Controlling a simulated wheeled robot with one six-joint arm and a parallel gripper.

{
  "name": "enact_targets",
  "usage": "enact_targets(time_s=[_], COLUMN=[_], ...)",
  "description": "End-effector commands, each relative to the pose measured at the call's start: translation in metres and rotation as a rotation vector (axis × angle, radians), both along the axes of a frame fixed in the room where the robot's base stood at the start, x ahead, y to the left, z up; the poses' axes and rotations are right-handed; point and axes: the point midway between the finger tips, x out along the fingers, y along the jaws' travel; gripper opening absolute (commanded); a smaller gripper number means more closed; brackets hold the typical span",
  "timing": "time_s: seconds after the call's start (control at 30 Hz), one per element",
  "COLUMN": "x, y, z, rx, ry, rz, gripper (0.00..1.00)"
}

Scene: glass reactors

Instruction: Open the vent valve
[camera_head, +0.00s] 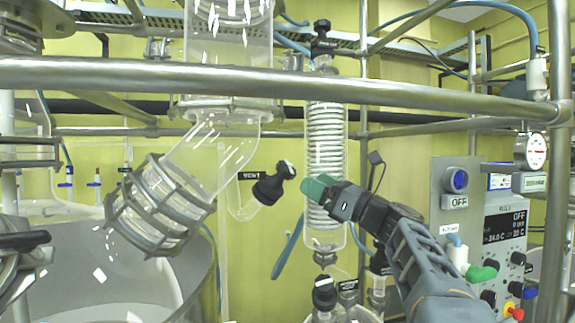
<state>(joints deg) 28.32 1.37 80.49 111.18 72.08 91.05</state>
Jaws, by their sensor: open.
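The vent valve (268,188) is a black knob and fitting on a short angled glass branch. A small black label, which seems to read "VENT", sits just left of it. My gripper (308,189) has green fingertips and reaches in from the lower right, just right of the knob. A small gap seems to show between the fingertips and the knob; depth is hard to judge. The gripper is open and holds nothing visible. The fingertips overlap the left part of the coiled glass condenser (326,150) in the picture.
A thick steel rail (280,78) crosses the view above the valve. A caged glass joint (160,205) hangs at the left over a large vessel (110,285). A control panel (490,240) stands at the right. Black-capped glass fittings (324,292) are below the gripper.

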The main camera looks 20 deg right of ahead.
Motion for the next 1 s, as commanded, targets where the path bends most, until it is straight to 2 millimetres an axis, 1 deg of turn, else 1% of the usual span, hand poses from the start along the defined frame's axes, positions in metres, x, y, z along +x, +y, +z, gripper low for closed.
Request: enact_targets(time_s=[0.03, 0.2, 0.43, 0.63, 0.97, 1.0], x=[0.007, 0.027, 0.046, 0.053, 0.054, 0.054], y=[0.008, 0.028, 0.047, 0.054, 0.055, 0.055], z=[0.007, 0.019, 0.029, 0.032, 0.031, 0.031], rx=[0.0, 0.0, -0.001, -0.001, 0.0, 0.0], ry=[0.002, 0.001, 0.001, 0.001, 0.0, 0.0], rz=[0.005, 0.004, 0.002, 0.0, 0.0, 0.0], gripper=[0.78, 0.78, 0.78, 0.78, 0.78, 0.74])
